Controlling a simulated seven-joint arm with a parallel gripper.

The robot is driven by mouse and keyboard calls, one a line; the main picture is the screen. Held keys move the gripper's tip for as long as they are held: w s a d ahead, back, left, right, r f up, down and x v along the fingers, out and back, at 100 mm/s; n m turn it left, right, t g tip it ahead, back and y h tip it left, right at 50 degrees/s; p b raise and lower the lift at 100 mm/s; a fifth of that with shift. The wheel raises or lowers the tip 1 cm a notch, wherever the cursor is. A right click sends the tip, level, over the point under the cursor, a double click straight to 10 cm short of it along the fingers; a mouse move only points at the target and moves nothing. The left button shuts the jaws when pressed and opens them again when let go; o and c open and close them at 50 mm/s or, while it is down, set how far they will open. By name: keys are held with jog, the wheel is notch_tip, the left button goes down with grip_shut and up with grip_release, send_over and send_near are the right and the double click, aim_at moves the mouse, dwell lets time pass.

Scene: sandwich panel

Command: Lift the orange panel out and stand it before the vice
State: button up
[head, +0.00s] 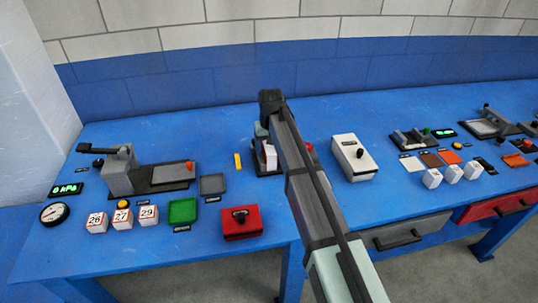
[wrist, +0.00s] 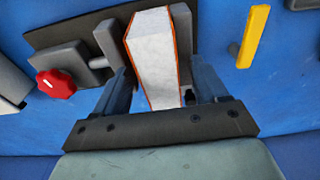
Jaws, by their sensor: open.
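A thick white block with thin orange faces, the orange panel (wrist: 153,60), stands between the grey jaws of the vice (wrist: 105,42). A red knob (wrist: 55,84) is on the vice screw at the left. My gripper (wrist: 160,78) is open, with one dark finger on each side of the panel in the wrist view. A gap shows beside the left finger; I cannot tell how deep the fingers reach. In the head view the panel (head: 270,155) shows as a white piece, and my arm hides much of the vice (head: 262,131) and my fingertips.
A yellow bar (head: 238,161) lies left of the vice. A white box with a black knob (head: 352,157) stands to the right, and a red box (head: 240,222) stands at the front left. Numbered white blocks (head: 122,218) are farther left. Bare blue bench lies around the vice.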

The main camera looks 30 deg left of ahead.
jog(key=shift+f, duration=0.25)
jog(key=c, duration=1.1)
jog(key=shift+r, duration=0.1)
notch_tip(320, 180, up, 28)
jog(key=shift+f, duration=0.1)
